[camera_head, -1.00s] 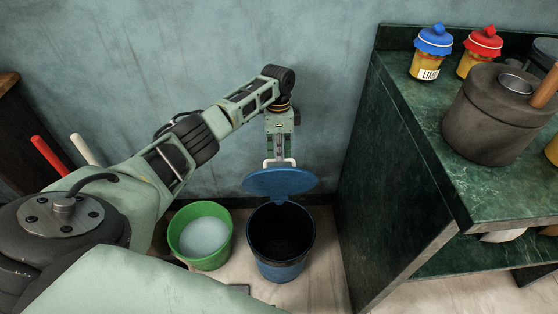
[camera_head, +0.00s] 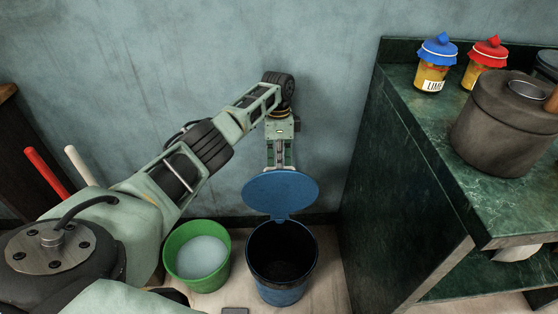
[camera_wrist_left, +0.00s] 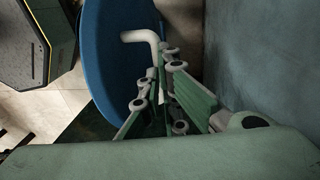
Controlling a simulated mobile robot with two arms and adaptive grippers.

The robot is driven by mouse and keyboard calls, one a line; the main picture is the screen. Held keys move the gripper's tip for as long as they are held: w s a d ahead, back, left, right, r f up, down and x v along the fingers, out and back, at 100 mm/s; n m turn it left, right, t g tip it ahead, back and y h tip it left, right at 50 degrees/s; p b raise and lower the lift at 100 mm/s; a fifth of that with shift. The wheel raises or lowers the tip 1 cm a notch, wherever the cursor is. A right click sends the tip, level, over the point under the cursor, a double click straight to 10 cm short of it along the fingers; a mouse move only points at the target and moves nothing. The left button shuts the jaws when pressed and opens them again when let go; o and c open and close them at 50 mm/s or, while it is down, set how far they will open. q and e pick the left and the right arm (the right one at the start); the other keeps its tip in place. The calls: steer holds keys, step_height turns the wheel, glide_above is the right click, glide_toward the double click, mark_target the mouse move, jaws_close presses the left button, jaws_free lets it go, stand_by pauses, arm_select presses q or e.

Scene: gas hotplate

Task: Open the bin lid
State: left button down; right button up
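The blue bin (camera_head: 282,290) stands on the floor by the wall, with its dark inside visible from above. Its round blue lid (camera_head: 280,190) is raised and tilted up at the back rim, joined there by a small hinge tab. My left gripper (camera_head: 280,165) is behind the lid's upper edge, and the lid partly hides its fingertips. In the left wrist view the lid (camera_wrist_left: 112,70) shows its outer side, and the fingers (camera_wrist_left: 155,88) close around one part of the bent white handle (camera_wrist_left: 140,36). My right gripper is out of view.
A green bucket (camera_head: 198,258) with pale contents stands just left of the bin. A dark green marble counter (camera_head: 405,190) rises close on the right, with jars and a grey pot (camera_head: 505,120) on top. The wall is close behind the gripper.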

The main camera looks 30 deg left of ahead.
mark_target(280, 187)
arm_select(q)
steer(key=f, duration=0.1)
steer(key=s+d+f, duration=0.1)
steer(key=shift+f, duration=0.3)
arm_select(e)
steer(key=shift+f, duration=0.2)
arm_select(q)
steer(key=shift+w+f+g, duration=0.3)
steer(key=shift+w+f, duration=0.05)
steer(key=shift+f, duration=0.2)
steer(key=shift+w+a, duration=0.15)
steer(key=shift+s+r, duration=0.2)
steer(key=shift+r, duration=0.3)
steer(key=c, duration=2.3)
jaws_free()
steer(key=shift+a+f, duration=0.1)
steer(key=o, duration=0.4)
steer(key=shift+o, duration=0.2)
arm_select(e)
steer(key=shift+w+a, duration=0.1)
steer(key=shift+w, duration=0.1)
